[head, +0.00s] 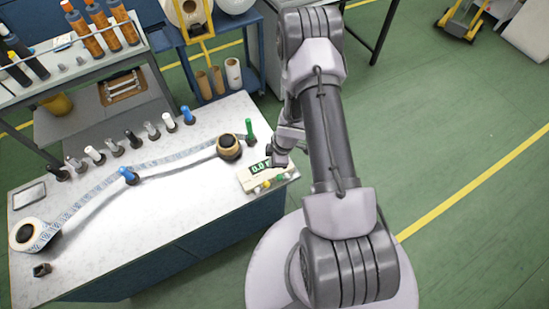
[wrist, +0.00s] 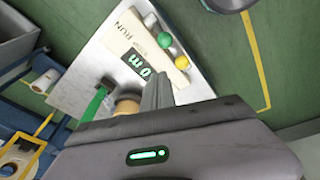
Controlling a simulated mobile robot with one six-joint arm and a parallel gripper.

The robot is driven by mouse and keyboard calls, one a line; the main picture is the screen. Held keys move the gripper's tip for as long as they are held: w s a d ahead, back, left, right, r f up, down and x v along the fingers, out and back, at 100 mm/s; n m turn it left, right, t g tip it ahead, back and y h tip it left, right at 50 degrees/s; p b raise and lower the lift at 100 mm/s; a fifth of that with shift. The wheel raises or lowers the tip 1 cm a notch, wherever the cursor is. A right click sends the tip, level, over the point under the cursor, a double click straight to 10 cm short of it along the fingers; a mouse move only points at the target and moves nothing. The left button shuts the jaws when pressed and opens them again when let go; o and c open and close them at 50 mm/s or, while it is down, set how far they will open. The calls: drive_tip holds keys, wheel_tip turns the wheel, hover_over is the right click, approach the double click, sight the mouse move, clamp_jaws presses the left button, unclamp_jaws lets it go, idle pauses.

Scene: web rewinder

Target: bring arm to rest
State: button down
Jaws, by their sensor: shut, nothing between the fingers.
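My arm rises from my base in the head view and bends over toward the right end of the workbench (head: 130,230). My gripper (head: 276,156) hangs at that end, close to the control box (head: 262,174) with its green display. In the wrist view my gripper (wrist: 157,92) is shut with nothing between its fingers. The control box (wrist: 145,48) lies beyond the fingertips there, with its green and yellow buttons and RUN lettering. I cannot tell the exact gap between the fingertips and the box.
A printed web runs from the roll (head: 28,234) past the blue-topped post (head: 129,175) to the dark-capped core (head: 229,147). A green post (head: 249,131) stands near the box. Several small posts line the back. A bottle rack (head: 70,60) stands behind.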

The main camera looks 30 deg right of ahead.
drive_tip(key=shift+d+r, duration=0.25)
drive_tip(key=shift+d, duration=0.1)
drive_tip(key=shift+a, duration=0.1)
